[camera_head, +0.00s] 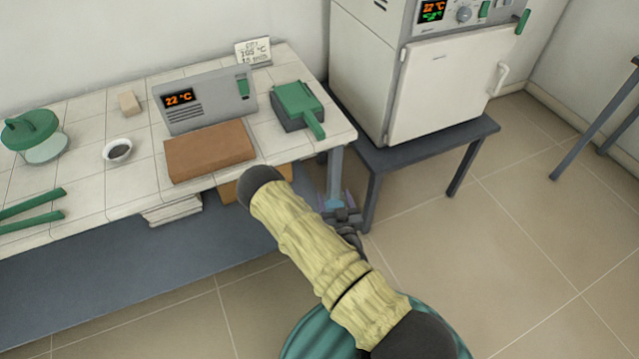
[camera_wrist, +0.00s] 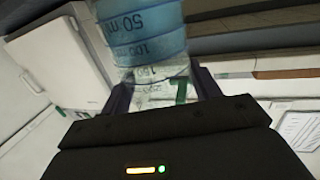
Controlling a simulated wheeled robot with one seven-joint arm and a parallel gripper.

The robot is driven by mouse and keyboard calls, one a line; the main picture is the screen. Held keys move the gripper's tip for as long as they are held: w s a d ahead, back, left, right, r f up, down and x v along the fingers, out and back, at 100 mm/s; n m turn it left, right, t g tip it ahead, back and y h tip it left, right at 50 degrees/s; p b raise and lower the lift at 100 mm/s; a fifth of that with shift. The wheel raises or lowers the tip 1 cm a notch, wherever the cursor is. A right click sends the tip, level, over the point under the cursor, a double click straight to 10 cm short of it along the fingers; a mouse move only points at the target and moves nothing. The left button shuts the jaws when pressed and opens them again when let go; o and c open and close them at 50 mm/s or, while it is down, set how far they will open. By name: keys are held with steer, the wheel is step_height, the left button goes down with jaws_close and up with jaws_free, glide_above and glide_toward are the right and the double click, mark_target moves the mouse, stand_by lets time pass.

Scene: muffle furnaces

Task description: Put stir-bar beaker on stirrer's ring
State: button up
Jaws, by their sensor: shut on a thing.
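My gripper (camera_head: 345,215) is in front of the bench's right end, partly hidden by my own arm. It is shut on a clear beaker (camera_wrist: 140,30) with volume marks and blue liquid in its upper part in the wrist view. The dark fingers lie on either side of the beaker. In the head view only a small bluish part of the beaker (camera_head: 334,203) shows. I cannot make out a stir bar in it. No stirrer with a ring can be made out in either view.
The tiled bench (camera_head: 85,165) carries a grey unit (camera_head: 205,100) reading 22 °C, a brown slab (camera_head: 210,150), a green-topped box (camera_head: 298,105), a small dark-filled bowl (camera_head: 117,151) and a green-lidded jar (camera_head: 35,135). A furnace (camera_head: 450,85) stands right.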

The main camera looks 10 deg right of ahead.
step_height(320, 180, up, 14)
steer(key=w+p, duration=0.1)
steer(key=p, duration=0.9)
steer(key=shift+a+f, duration=0.2)
steer(key=shift+a, duration=0.1)
